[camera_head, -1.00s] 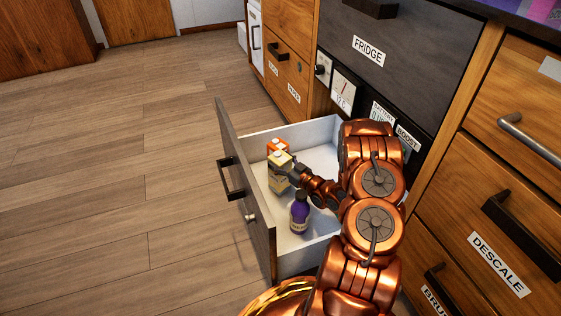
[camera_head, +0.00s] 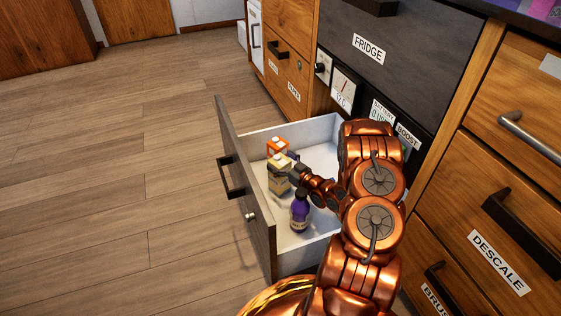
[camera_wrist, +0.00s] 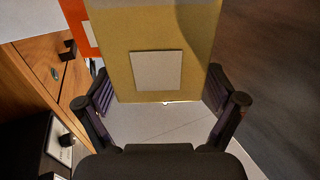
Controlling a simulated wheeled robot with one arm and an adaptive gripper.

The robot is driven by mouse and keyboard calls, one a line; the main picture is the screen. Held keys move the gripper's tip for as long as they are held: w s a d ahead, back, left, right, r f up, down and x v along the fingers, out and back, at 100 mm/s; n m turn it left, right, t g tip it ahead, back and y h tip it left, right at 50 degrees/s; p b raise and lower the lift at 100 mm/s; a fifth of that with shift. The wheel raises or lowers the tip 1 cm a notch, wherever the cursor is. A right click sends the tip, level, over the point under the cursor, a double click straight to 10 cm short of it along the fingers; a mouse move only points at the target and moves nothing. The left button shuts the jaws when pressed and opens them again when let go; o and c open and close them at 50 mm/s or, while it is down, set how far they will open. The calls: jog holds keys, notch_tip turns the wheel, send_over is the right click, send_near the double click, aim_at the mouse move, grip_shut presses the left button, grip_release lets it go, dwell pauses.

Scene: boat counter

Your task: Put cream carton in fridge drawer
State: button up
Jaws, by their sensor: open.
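The cream carton (camera_head: 279,178) is a beige box with a pale top. It stands upright inside the open fridge drawer (camera_head: 318,130), near its front panel. In the wrist view the carton (camera_wrist: 155,30) fills the upper middle, with a pale square label facing me. My gripper (camera_head: 297,174) is beside the carton, low in the drawer. In the wrist view my gripper (camera_wrist: 159,95) has its fingers spread, one on each side of the carton's lower part in the picture. A sliver of floor-coloured space shows by the fingers, and whether they touch the carton is unclear.
An orange carton (camera_head: 277,146) stands behind the cream carton. A purple bottle (camera_head: 300,212) stands in front of it, close to my arm. The drawer's front panel (camera_head: 246,190) bounds the left side. White drawer floor is bare toward the back right.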

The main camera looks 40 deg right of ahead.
jog(key=shift+r, duration=0.65)
jog(key=s+d+p, duration=0.1)
jog(key=s+p, duration=0.1)
jog(key=s, duration=0.5)
jog(key=shift+s+p, duration=0.2)
jog(key=shift+p, duration=0.1)
